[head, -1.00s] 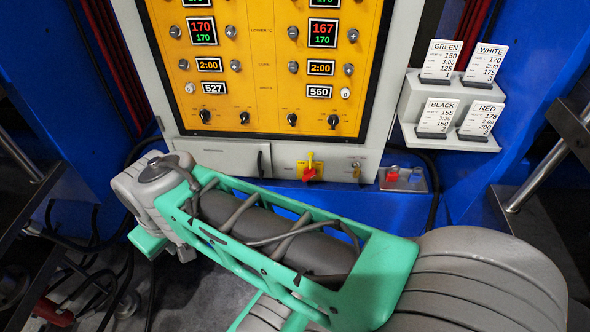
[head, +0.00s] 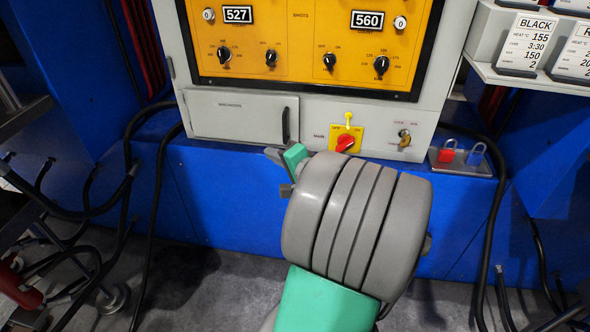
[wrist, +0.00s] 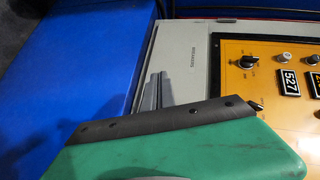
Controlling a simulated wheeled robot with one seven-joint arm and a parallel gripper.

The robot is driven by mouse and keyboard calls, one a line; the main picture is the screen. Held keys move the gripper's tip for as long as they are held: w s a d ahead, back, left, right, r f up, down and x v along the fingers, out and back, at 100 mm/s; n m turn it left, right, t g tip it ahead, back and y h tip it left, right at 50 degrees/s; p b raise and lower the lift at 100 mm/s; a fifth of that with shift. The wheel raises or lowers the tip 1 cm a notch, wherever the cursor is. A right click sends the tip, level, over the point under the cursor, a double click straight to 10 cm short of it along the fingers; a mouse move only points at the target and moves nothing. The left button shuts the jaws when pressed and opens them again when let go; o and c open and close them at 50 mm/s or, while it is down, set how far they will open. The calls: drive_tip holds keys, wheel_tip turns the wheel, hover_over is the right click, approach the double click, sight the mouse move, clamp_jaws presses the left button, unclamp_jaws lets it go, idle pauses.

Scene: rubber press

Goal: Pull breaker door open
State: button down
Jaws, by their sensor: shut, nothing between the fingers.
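The breaker door (head: 235,117) is a pale grey panel at the lower left of the cabinet and looks closed. Its black upright handle (head: 286,125) is at its right edge in the head view. My gripper (head: 272,153) is shut and empty, just below the handle and the door's lower right corner. In the wrist view the shut grey fingers (wrist: 156,92) lie across the view of the door (wrist: 185,50), which appears turned sideways. The handle is hidden there, behind my green gripper housing.
Right of the door are a red rotary main switch (head: 346,143) on a yellow plate and a key lock (head: 404,138). Red and blue padlocks (head: 447,152) sit on a small ledge further right. Black cables (head: 160,190) hang at the left. The blue base front (head: 210,200) is beneath.

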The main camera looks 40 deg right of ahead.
sight(294, 134)
drive_tip(key=s+d+f+m+t+h+b, duration=0.1)
drive_tip(key=s+d+m+t+h+b, duration=0.25)
drive_tip(key=d, duration=0.55)
drive_tip(key=shift+m+g, duration=0.65)
drive_tip(key=shift+m, duration=0.2)
drive_tip(key=b+x, duration=0.1)
drive_tip(key=x, duration=0.6)
drive_tip(key=shift+w+f, duration=0.1)
drive_tip(key=shift+w, duration=0.2)
drive_tip(key=shift+w+d+h, duration=0.2)
drive_tip(key=shift+w+h, duration=0.05)
drive_tip(key=shift+h, duration=0.1)
drive_tip(key=shift+s, duration=0.1)
